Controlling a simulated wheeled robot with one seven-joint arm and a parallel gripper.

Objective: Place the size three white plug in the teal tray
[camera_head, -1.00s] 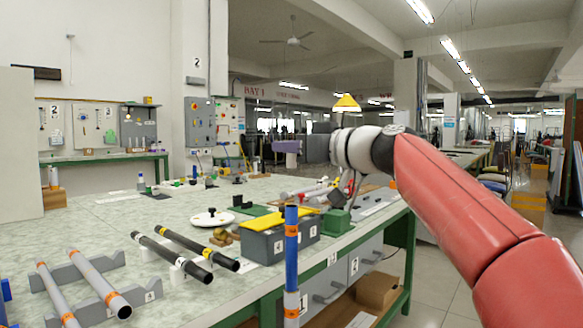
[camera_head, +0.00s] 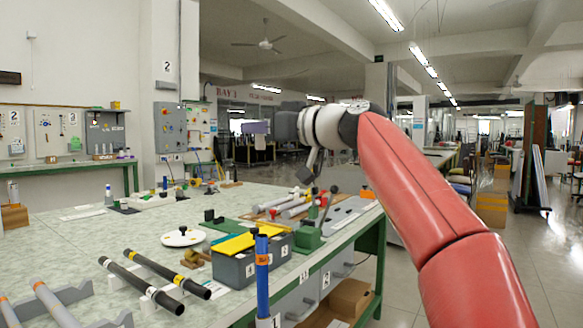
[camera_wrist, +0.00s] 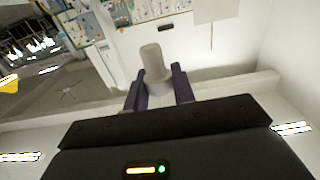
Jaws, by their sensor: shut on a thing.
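My gripper (camera_wrist: 159,92) has its dark purple fingers closed around a pale grey-white cylindrical plug (camera_wrist: 152,62), seen in the wrist view. The plug sticks out past the fingertips, and no size mark can be read on it. In the head view my gripper (camera_head: 255,128) is raised well above the far part of the workbench, with the fingers pointing left. The plug is hardly visible there.
The workbench (camera_head: 60,240) carries black rods (camera_head: 140,283), a white disc (camera_head: 183,238), a grey box (camera_head: 235,268) with a yellow top, an upright blue rod (camera_head: 262,275) and a green block (camera_head: 308,238). Air around my gripper is clear.

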